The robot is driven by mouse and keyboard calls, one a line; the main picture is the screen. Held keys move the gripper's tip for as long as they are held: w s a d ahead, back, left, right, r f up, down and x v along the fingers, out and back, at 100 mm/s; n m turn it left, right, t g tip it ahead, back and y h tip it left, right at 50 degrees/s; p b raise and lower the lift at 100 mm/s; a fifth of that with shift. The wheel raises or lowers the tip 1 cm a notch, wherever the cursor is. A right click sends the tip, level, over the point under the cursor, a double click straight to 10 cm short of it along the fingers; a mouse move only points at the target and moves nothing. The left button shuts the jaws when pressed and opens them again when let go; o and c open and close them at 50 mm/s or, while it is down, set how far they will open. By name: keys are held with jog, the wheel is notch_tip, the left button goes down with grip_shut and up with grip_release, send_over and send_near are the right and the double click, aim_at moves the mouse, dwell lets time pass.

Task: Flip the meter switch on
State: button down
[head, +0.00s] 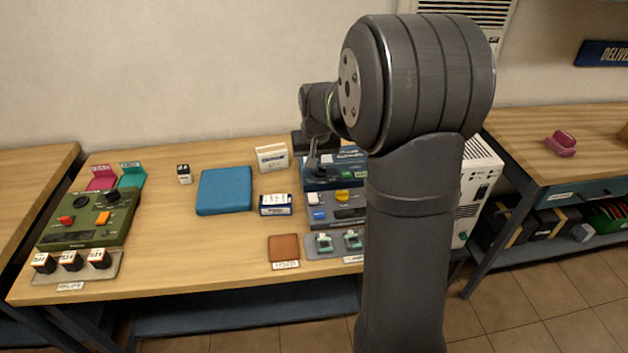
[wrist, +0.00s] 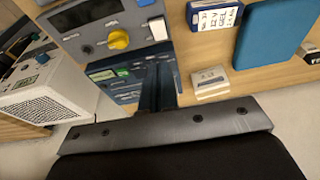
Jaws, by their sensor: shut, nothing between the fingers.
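A dark blue instrument (head: 319,184) stands at the back right of the bench, partly hidden behind my arm. It also shows in the wrist view (wrist: 122,88), with a green patch on its face. In front of it is a grey panel (head: 325,217) with a yellow knob and blue and white parts; it also shows in the wrist view (wrist: 90,30). I cannot read which of the two is the meter, nor tell its switch position. My gripper (wrist: 158,75) is shut and empty, its fingers over the blue instrument's face. In the head view my gripper (head: 313,160) is at that instrument.
A blue pad (head: 225,191), a white box (head: 271,157) and a blue-and-white box (head: 275,205) lie left of the instruments. A brown pad (head: 283,247) lies at the front. A green control box (head: 87,215) stands far left. A white cabinet (head: 478,185) stands right.

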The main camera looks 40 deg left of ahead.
aim_at(313, 201)
jog(key=x, duration=0.8)
jog(key=s+d+x, duration=0.1)
jog(key=x, duration=0.3)
jog(key=shift+f, duration=0.7)
jog(key=shift+s+f, duration=0.1)
jog(key=shift+f, duration=0.25)
jog(key=shift+r, duration=0.1)
jog(key=shift+w+a+r, duration=0.3)
jog(key=shift+w+a, duration=0.15)
jog(key=shift+w, duration=0.05)
jog(key=shift+r, duration=0.1)
